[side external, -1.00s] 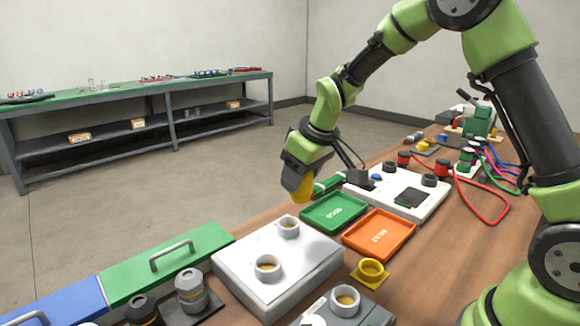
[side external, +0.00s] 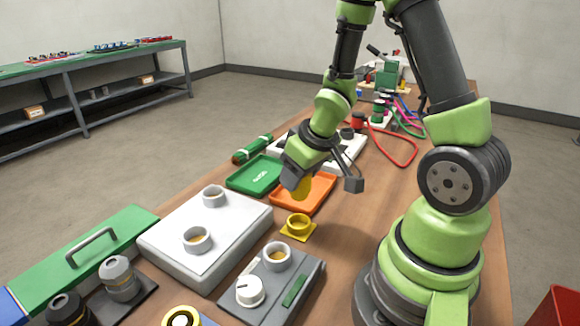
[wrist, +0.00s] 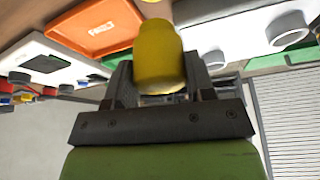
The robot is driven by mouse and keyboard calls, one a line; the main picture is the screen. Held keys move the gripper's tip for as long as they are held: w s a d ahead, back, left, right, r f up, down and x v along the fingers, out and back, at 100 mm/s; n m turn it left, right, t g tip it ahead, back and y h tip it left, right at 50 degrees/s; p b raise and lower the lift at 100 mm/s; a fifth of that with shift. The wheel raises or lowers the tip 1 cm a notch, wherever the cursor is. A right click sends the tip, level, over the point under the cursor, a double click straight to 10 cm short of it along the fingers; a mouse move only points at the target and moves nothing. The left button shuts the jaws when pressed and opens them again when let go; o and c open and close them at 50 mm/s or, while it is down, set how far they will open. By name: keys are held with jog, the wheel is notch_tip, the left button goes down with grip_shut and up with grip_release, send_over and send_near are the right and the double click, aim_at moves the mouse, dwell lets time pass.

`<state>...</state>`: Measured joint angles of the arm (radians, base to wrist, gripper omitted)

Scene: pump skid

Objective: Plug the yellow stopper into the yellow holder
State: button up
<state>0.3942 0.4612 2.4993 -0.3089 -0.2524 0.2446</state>
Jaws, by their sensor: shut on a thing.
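The yellow stopper (wrist: 160,55) is held between the two fingers of my gripper (wrist: 158,85) in the wrist view. In the side view my gripper (side external: 297,178) is shut on the stopper (side external: 301,187), in the air by the near end of the orange tray. Part of the stopper is hidden by the fingers. The yellow holder (side external: 299,224) is a round cup on a square yellow base. It stands on the wooden table just in front of the orange tray, below the stopper in the picture. The stopper and the holder are apart.
The orange tray (side external: 318,195) and green tray (side external: 240,180) lie behind the holder. A white box with two grey cups (side external: 165,228) stands to the left. A grey box with a white knob (side external: 272,300) is in front. Bare table lies right of the holder.

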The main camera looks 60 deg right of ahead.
aim_at(299, 194)
jog(key=shift+f, duration=2.45)
jog(key=shift+f, duration=1.75)
jog(key=o, duration=1.1)
jog(key=r, duration=0.5)
jog(key=s+r, duration=0.1)
jog(key=r, duration=0.2)
jog(key=shift+a, duration=0.1)
jog(key=shift+s+r, duration=0.1)
jog(key=shift+r, duration=0.85)
